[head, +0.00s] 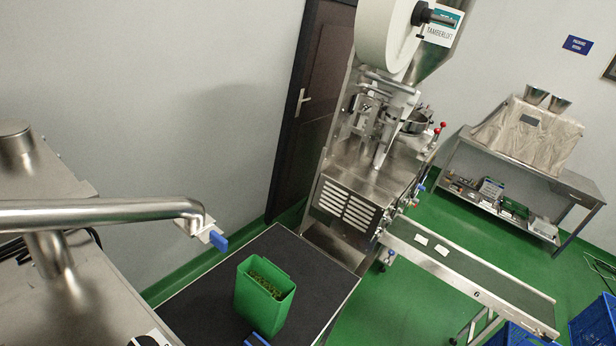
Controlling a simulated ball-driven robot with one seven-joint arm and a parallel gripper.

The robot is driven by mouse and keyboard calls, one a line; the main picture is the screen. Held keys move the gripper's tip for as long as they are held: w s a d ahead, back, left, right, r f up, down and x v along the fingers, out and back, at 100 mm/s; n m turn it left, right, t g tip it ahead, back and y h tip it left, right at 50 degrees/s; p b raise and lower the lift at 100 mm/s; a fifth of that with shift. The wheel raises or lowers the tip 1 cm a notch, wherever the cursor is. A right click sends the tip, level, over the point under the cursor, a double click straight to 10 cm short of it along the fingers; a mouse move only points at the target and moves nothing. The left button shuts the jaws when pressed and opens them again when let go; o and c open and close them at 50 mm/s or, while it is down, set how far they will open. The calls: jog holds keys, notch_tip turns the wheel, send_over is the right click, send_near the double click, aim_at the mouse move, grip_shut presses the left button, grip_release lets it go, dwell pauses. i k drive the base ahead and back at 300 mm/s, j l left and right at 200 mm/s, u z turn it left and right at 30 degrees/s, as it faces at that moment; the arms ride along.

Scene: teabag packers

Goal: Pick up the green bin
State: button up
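The green bin (262,312) stands upright on a dark-topped table (205,301) at the lower middle of the head view. It is an open box with small greenish-brown pieces inside. My gripper (237,290) is open, with its two blue fingertips apart, one at the upper left of the bin and one by its lower edge. The bin shows between and beyond the tips. I see no clear contact, and the gap in depth is hard to judge. The lower fingertip is cut by the picture's bottom edge.
A steel packing machine (352,185) stands just beyond the table, with a conveyor (470,280) running right and carrying white packets. A steel bench (545,178) is at the back right. Blue crates (597,322) sit at the lower right. Green floor lies between them.

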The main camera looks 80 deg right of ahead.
aim_at(264, 294)
jog(key=z, duration=1.75)
jog(key=j, duration=0.1)
